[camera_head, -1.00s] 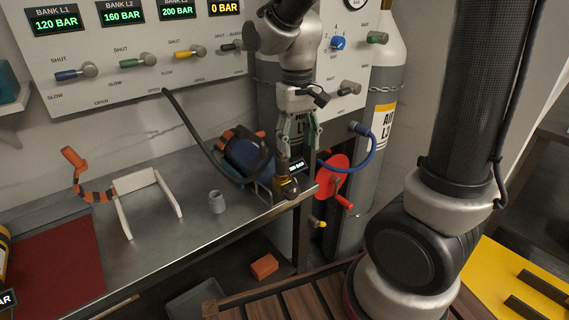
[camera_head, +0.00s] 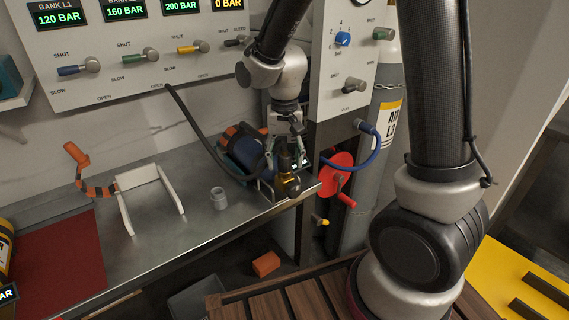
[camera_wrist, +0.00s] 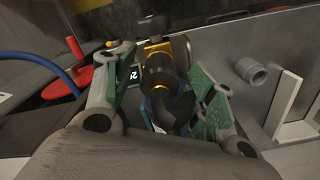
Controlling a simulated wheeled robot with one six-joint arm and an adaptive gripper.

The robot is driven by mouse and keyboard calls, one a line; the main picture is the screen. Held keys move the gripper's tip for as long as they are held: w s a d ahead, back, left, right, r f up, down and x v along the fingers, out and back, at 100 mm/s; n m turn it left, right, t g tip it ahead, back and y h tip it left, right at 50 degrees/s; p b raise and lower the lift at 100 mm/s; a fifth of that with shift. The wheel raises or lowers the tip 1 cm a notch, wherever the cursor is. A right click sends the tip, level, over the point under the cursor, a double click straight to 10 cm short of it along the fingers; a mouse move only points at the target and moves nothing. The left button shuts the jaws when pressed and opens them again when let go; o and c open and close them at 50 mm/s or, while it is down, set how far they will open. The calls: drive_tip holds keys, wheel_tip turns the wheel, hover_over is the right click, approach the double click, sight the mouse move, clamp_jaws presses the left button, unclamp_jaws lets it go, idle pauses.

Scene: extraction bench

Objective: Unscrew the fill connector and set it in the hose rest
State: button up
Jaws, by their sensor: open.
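The fill connector, a black fitting with a brass collar, sits at the cylinder valve by the bench's right end (camera_head: 285,170). In the wrist view its black body (camera_wrist: 160,75) stands between my fingers. My gripper (camera_head: 287,157) points down over it with the fingers apart, one on each side. In the wrist view the gripper (camera_wrist: 168,75) shows green pads with gaps to the connector. A white two-walled bracket (camera_head: 124,208), which looks like the hose rest, stands empty on the bench. The fingers partly hide the connector's joint with the valve.
A grey cup (camera_head: 218,199) stands between bracket and connector. A red handwheel (camera_head: 340,172) and blue hose (camera_head: 374,158) are to the right. Bench space around the cup is clear.

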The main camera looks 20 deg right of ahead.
drive_tip(key=shift+f, duration=0.55)
